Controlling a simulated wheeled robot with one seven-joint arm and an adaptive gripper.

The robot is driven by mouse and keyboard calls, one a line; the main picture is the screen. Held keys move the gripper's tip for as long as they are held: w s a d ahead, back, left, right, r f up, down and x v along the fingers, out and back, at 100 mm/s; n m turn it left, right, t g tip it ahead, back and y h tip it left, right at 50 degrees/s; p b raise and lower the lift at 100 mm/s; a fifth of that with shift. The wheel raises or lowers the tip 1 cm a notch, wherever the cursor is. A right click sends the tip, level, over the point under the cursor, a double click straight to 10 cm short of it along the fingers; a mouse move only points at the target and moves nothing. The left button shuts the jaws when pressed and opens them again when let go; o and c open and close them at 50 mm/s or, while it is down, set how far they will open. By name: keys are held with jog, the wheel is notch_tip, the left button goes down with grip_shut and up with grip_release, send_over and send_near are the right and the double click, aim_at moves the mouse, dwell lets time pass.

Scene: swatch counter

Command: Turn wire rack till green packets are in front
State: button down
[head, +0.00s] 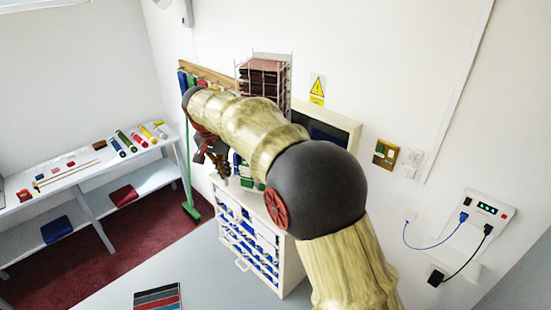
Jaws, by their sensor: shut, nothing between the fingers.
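The wire rack (263,78) stands upright near the back wall, on or behind the white cabinet (258,240). Dark red packets fill the part of it that faces me. My arm crosses in front and hides its lower part. Small green and blue items show below the arm on the cabinet top; I cannot tell whether they belong to the rack. My gripper (217,164) is left of and below the visible part of the rack, above the cabinet's left end. It looks shut and empty, and is small and partly blurred into the background.
A shelf bench (75,175) with coloured rolls stands at the left wall. A green broom (188,170) leans left of the cabinet. A swatch board (158,299) shows low in front. A wall panel (485,212) with cables is at the right.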

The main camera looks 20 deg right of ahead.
dwell(0.3)
jog(key=shift+w+a+p, duration=0.2)
jog(key=shift+w+p, duration=0.5)
jog(key=shift+w, duration=0.35)
jog(key=shift+w+a+p, duration=0.1)
jog(key=shift+w+p, duration=0.7)
jog(key=shift+w, duration=0.4)
